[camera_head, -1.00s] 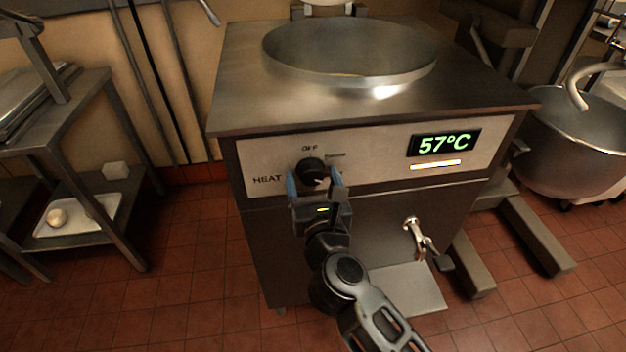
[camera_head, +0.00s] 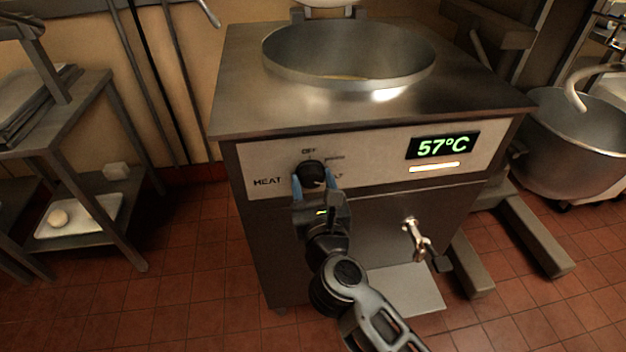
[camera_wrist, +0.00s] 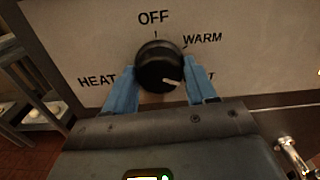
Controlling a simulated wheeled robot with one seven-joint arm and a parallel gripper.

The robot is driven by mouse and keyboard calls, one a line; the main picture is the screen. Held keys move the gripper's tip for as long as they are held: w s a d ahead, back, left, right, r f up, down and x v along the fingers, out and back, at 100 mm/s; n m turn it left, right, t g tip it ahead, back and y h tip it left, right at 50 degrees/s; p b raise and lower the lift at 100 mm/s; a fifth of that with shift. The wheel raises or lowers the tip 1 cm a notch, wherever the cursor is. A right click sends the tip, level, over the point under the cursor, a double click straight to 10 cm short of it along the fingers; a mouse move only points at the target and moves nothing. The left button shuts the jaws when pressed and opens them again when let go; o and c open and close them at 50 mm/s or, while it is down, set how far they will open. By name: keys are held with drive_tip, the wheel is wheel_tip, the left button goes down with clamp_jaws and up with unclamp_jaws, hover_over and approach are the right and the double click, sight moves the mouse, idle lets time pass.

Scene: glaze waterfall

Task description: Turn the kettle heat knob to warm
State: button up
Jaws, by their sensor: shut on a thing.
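The black round heat knob (camera_head: 311,172) is on the front panel of the steel kettle (camera_head: 262,97). In the wrist view the knob (camera_wrist: 158,58) has a white mark at its lower right, pointing away from the WARM label (camera_wrist: 202,38) toward a partly hidden label ending in T. OFF (camera_wrist: 153,18) is above the knob and HEAT (camera_wrist: 97,81) is left of it. My gripper (camera_head: 313,186) is shut on the knob, one blue finger on each side. It also shows in the wrist view (camera_wrist: 161,88).
The display (camera_head: 443,146) reads 57°C, with a lit orange bar below. A drain tap (camera_head: 416,240) projects from the kettle front, right of my arm. A shelf rack (camera_head: 75,160) stands left and a mixer bowl (camera_head: 575,140) right.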

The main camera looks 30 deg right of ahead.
drive_tip(key=shift+r+n+p, duration=0.3)
drive_tip(key=shift+n+p, duration=0.9)
drive_tip(key=n+p, duration=0.3)
drive_tip(key=shift+n, duration=0.3)
drive_tip(key=n+p, duration=0.4)
drive_tip(key=shift+f+n, duration=0.15)
drive_tip(key=shift+n, duration=0.25)
drive_tip(key=o, duration=1)
drive_tip(key=shift+f, duration=0.1)
drive_tip(key=shift+b+v, duration=0.4)
drive_tip(key=shift+v, duration=3.5)
